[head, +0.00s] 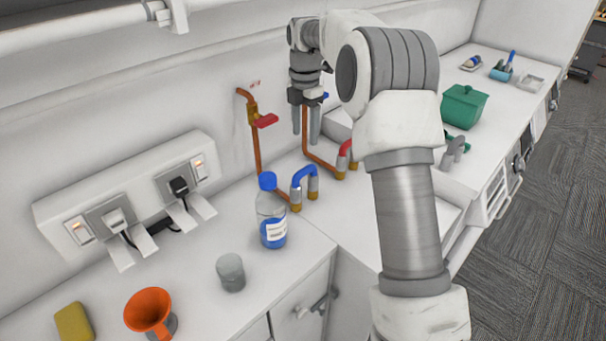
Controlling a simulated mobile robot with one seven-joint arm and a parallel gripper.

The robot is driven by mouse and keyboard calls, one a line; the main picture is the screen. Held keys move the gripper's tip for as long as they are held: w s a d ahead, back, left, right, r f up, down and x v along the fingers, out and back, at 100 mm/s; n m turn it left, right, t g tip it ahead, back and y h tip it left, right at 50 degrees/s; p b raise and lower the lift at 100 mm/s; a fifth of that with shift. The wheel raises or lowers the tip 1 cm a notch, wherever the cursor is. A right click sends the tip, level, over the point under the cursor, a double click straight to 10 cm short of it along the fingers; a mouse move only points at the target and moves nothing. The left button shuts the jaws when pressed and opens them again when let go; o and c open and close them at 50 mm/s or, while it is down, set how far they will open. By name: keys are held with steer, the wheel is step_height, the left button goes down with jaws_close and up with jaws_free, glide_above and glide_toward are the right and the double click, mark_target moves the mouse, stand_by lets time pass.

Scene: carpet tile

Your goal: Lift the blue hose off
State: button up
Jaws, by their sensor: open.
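The blue hose (304,174) is a short arch with both ends on brass-coloured fittings on the white counter, to the right of the bottle. My gripper (306,138) points downward with its fingers apart and nothing between them. In the picture it is above the blue hose, apart from it, in front of the copper pipes near the wall. Its exact depth relative to the hose cannot be told. No contact with the hose shows.
A clear bottle with a blue cap (271,212) stands just left of the hose. A red hose (346,153) is to the right, near my arm. A red-handled valve (263,119) is on the wall. A grey cup (231,272) and orange funnel (150,312) stand in front.

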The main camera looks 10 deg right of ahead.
steer(key=shift+n, duration=0.3)
steer(key=f, duration=0.6)
steer(key=f+p, duration=0.1)
steer(key=f, duration=0.5)
steer(key=f+p, duration=0.1)
steer(key=f, duration=0.5)
steer(key=shift+w+f, duration=0.1)
steer(key=shift+w, duration=0.15)
jaws_close()
